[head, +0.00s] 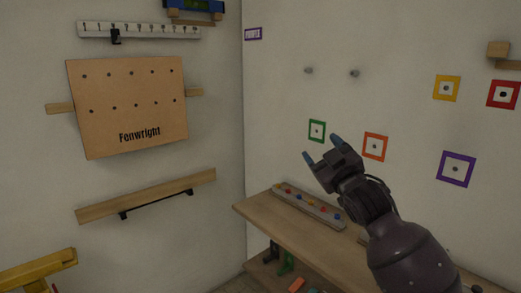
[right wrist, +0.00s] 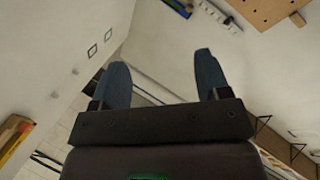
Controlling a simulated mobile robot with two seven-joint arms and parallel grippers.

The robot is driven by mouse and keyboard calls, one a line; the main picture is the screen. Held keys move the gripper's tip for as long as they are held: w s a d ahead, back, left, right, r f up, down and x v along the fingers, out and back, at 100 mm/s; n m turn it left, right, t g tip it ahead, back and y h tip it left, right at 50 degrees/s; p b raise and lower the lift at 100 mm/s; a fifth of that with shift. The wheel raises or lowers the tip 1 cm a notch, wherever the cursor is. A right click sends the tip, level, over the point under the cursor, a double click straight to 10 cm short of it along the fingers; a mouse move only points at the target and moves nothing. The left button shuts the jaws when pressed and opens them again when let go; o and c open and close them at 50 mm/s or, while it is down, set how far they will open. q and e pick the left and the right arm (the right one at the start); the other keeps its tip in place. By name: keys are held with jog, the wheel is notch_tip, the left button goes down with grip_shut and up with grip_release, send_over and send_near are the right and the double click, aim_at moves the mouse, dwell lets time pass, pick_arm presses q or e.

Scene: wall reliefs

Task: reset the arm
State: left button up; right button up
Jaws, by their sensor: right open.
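My right gripper (head: 322,148) is raised in front of the right wall, above the wooden shelf. Its two blue-tipped fingers point up and to the left and stand apart with nothing between them. The right wrist view also shows the right gripper (right wrist: 162,80) open, with free air between the fingers. My right arm comes in from the lower right of the head view and hides part of the shelf. My left gripper does not show in either view.
A wooden shelf (head: 290,232) with a strip of coloured knobs (head: 308,205) lies below the right gripper. Coloured square frames, one of them green (head: 317,130), are on the right wall. A "Fenwright" pegboard (head: 130,100) and a wooden ledge (head: 150,194) are on the left wall.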

jog(key=s+d+f+m+g+h, duration=0.2)
jog(key=s+f, duration=0.5)
jog(key=f, duration=0.6)
jog(key=s+d+f+m+g+h, duration=0.1)
jog(key=s+d+f+m+h, duration=0.1)
jog(key=s+d+f, duration=0.3)
jog(key=s+d+f+m+g+h, duration=0.2)
jog(key=s+d+f+m, duration=0.2)
jog(key=s+f, duration=0.7)
notch_tip(320, 180, down, 10)
jog(key=shift+s+d+r+g, duration=0.15)
jog(key=shift+s+g, duration=0.05)
jog(key=shift+g, duration=0.1)
jog(key=s+f+g, duration=0.1)
jog(key=s+f, duration=0.1)
jog(key=s, duration=0.2)
jog(key=s+d+f+m+g+h, duration=0.1)
jog(key=s+f, duration=0.2)
jog(key=s, duration=0.1)
jog(key=s+d+f, duration=0.1)
jog(key=s+f, duration=0.2)
jog(key=s, duration=0.1)
jog(key=shift+f+m+g+h, duration=0.1)
jog(key=shift+m+g+h, duration=0.2)
jog(key=shift+g, duration=0.1)
